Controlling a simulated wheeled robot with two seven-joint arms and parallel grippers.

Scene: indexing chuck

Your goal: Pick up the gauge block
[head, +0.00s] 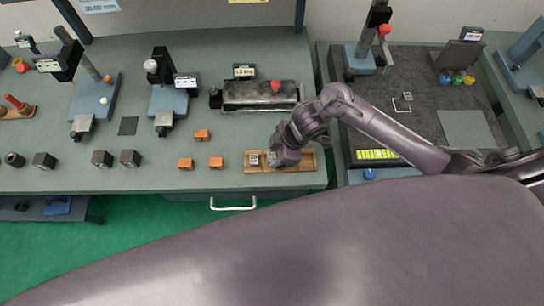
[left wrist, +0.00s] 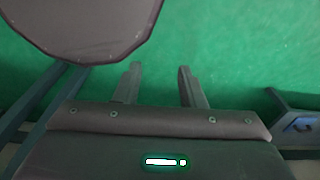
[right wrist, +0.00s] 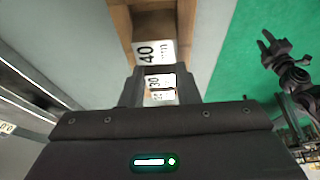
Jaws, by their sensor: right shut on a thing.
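Gauge blocks with printed numbers sit at a wooden tray (head: 308,160) near the bench's front edge. A white-faced block marked 40 (right wrist: 154,52) lies in the tray, just beyond my right fingertips. It shows as the left block (head: 254,159) in the head view. My right gripper (right wrist: 158,76) is shut on a gauge block marked 30 (right wrist: 158,84), whose face shows between the fingers. The head view partly hides this block under my right gripper (head: 272,161). I cannot tell whether it is clear of the tray. My left gripper (left wrist: 158,72) is open and empty above the green floor.
Several orange blocks (head: 186,163) stand left of the tray. A dark fixture with a red knob (head: 260,95) is behind it. Dark blocks and gauge stands (head: 168,100) fill the left bench. A second bench with a dark mat (head: 410,95) is right. A drawer handle (head: 233,205) projects below the edge.

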